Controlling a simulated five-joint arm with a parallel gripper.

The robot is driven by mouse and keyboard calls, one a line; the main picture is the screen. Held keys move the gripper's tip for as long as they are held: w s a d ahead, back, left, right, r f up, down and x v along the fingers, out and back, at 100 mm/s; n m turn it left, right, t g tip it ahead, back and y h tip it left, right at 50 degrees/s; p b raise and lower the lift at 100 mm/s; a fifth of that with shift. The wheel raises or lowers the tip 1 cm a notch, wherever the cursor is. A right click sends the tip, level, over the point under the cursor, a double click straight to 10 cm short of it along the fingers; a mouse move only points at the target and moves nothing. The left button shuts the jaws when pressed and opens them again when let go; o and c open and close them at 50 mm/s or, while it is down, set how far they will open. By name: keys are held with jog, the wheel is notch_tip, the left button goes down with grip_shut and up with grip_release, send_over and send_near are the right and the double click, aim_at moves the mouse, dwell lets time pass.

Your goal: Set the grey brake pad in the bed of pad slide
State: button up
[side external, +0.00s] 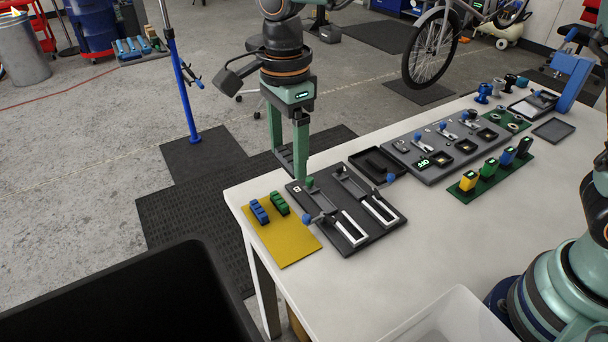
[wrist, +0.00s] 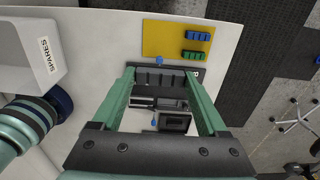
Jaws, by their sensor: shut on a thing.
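My gripper (side external: 289,163) is shut on the dark grey brake pad (wrist: 160,79), a ridged block held crosswise between the two fingertips. In the side view the pad (side external: 284,159) is partly covered by the near finger. The gripper hangs above the far left end of the dark slide plate (side external: 329,236), apart from it. The plate carries two slides with pale rails and blue-knobbed levers; the pad slide (side external: 352,229) is probably one of these. In the wrist view my fingers and the pad cover part of the plate.
A yellow mat (side external: 291,247) with a blue pad (side external: 259,211) and a green pad (side external: 279,203) lies left of the plate. A dark tray (side external: 377,163) and a lever fixture (side external: 445,147) stand right of it. A white SPARES bin (wrist: 40,50) is nearby.

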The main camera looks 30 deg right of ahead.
send_over(323, 202)
notch_tip(323, 202, down, 13)
jog(key=shift+s+r, duration=0.1)
jog(key=shift+r, duration=0.1)
jog(key=shift+f, duration=1.95)
jog(key=shift+f, duration=0.65)
jog(key=o, duration=1.2)
jog(key=shift+o, duration=0.2)
notch_tip(323, 202, up, 12)
jog(key=s+d+r+n+t, duration=0.5)
jog(key=s+d+r+n, duration=0.5)
jog(key=n, duration=0.8)
jog(key=s+d, duration=0.2)
jog(key=s, duration=0.2)
jog(key=shift+s+d+r+t, duration=0.25)
jog(key=shift+d+r+t, duration=0.05)
jog(key=shift+d+r, duration=0.1)
